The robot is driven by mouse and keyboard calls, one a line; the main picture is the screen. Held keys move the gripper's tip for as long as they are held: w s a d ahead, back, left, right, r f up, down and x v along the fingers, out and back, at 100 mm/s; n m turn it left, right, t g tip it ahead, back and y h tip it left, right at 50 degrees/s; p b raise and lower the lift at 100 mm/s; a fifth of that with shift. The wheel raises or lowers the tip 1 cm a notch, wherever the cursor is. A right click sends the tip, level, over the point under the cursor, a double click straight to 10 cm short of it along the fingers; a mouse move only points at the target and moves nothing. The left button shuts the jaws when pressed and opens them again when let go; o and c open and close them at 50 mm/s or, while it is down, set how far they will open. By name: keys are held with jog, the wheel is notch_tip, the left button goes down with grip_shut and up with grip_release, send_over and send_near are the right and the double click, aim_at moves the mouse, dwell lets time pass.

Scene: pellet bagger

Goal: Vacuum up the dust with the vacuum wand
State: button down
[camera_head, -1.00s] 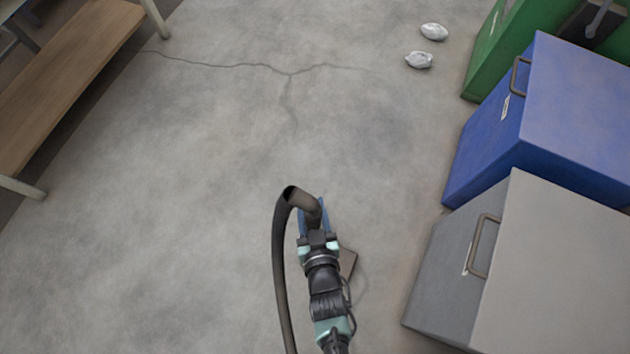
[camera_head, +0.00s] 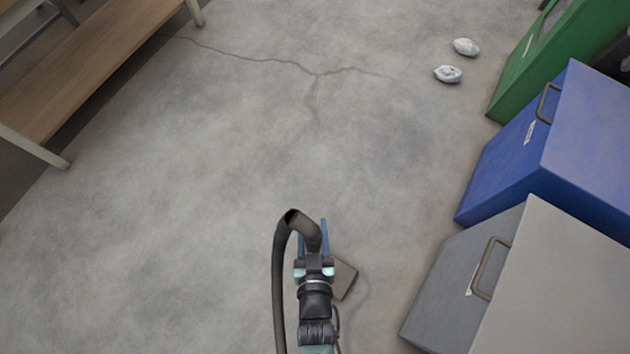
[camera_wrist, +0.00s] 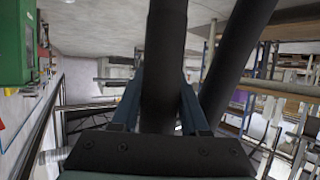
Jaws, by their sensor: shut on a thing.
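My gripper (camera_head: 313,240) is at the lower middle of the head view, above the floor. It is shut on the dark vacuum wand (camera_head: 302,224), whose hose curves up and hangs down along the left side of my arm. In the wrist view the wand's dark tube (camera_wrist: 163,75) stands between the two blue fingers, with a second dark tube crossing to its right. A brown flat wand head (camera_head: 345,279) shows partly behind my gripper at the lower right. I cannot make out any dust clearly on the grey floor.
Grey (camera_head: 446,285), blue (camera_head: 508,168) and green (camera_head: 522,75) bins line the right side. Two crumpled whitish lumps (camera_head: 447,74) lie near the green bin. A wooden shelf (camera_head: 75,75) stands upper left. The cracked floor (camera_head: 200,180) between is open.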

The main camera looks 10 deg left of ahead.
jog(key=shift+a+r, duration=0.1)
jog(key=w+a+r+b, duration=0.1)
jog(key=w+a, duration=0.1)
jog(key=a, duration=0.6)
jog(key=w+a+r+b, duration=0.1)
jog(key=w+a, duration=0.2)
jog(key=a, duration=0.6)
jog(key=shift+w+b, duration=0.3)
jog(key=shift+d, duration=0.1)
dwell(0.6)
